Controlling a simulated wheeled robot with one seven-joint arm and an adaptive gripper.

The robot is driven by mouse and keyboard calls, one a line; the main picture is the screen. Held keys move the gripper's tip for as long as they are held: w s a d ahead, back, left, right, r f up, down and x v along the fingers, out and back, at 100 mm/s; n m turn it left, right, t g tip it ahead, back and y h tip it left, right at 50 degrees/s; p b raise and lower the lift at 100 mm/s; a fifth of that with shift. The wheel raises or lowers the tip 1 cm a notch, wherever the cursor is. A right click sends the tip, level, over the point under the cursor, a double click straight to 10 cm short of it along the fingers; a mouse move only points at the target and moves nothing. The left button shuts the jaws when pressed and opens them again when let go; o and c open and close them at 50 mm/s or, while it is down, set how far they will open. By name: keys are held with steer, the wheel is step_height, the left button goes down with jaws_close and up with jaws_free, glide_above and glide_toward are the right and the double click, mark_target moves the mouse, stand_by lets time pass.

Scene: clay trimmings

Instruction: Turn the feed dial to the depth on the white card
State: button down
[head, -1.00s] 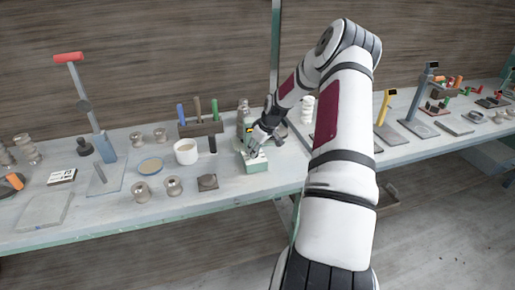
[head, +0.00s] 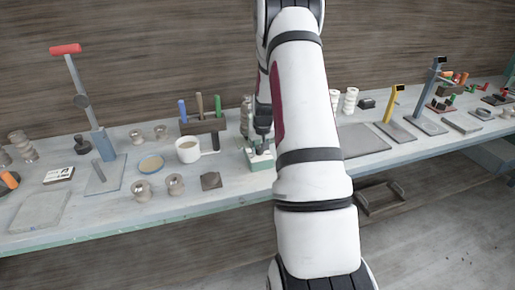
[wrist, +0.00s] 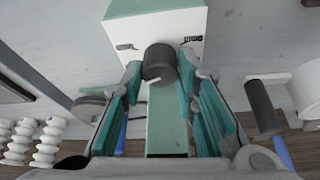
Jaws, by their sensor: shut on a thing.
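The feed dial (wrist: 159,62) is a dark round knob on a white face of a green-and-white box (wrist: 158,10). A short white mark shows at its near edge. My gripper (wrist: 161,68) has its teal-padded fingers on either side of the dial, shut on it. Small dark markings flank the dial on the white face; I cannot read them. In the head view the box (head: 261,164) stands near the bench's front edge, with my gripper (head: 263,146) above it, pointing down. A white card (head: 59,174) with dark print lies at the left; its print is too small to read.
Pale stacked pieces (wrist: 45,145) stand at the wrist view's lower left. My arm hides the bench's middle.

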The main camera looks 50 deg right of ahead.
steer(key=shift+m, duration=0.3)
steer(key=c, duration=1.5)
jaws_free()
steer(key=shift+c, duration=0.2)
steer(key=shift+r, duration=0.1)
steer(key=v, duration=1.1)
steer(key=shift+r, duration=0.4)
steer(key=shift+a, duration=0.15)
